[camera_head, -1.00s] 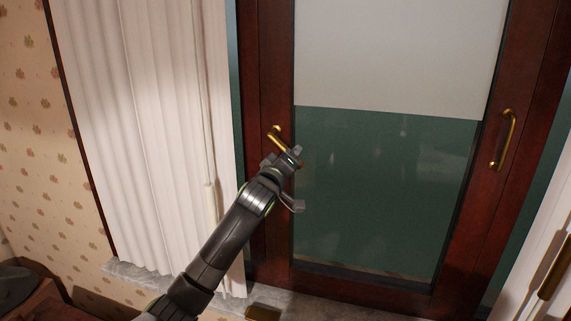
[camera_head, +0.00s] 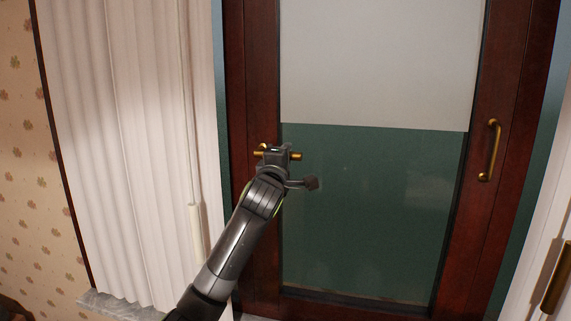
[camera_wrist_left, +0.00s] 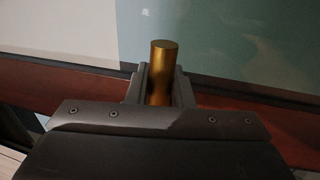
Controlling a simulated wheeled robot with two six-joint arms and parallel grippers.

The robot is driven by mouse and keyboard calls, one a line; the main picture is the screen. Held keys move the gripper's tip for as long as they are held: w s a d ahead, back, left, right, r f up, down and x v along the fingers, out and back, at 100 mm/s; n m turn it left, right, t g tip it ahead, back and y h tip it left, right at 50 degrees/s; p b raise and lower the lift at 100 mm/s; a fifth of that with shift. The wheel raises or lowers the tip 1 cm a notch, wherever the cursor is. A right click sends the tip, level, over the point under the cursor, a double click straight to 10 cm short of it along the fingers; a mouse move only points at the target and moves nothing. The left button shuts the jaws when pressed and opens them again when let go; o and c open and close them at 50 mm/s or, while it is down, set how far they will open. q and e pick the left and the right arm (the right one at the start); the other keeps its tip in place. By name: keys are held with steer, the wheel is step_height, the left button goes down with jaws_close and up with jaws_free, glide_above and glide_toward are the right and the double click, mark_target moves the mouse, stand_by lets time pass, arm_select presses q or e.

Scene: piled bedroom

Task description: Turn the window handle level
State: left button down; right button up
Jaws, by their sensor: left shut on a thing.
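The brass window handle (camera_head: 296,156) is on the left side of the dark red wooden window frame (camera_head: 233,100). It lies about level in the head view, its free end pointing right over the glass. My left gripper (camera_head: 274,152) is shut on the handle and hides its middle. In the left wrist view the handle's rounded end (camera_wrist_left: 164,58) sticks out from between the jaws (camera_wrist_left: 160,88). My right gripper is in neither view.
A white curtain (camera_head: 115,130) hangs to the left of the window. A second brass handle (camera_head: 490,150) stands upright on the frame's right side. The glass (camera_head: 370,220) shows green below a pale blind (camera_head: 380,60).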

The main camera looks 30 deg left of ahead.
arm_select(q)
steer(key=shift+r, duration=0.2)
stand_by(0.3)
steer(key=c, duration=1.3)
jaws_free()
steer(key=shift+f, duration=0.1)
steer(key=shift+s+d+f+b, duration=0.15)
steer(key=shift+s+b, duration=0.15)
steer(key=shift+s, duration=0.15)
steer(key=b+v, duration=0.4)
steer(key=v, duration=1.2)
steer(key=shift+s, duration=0.2)
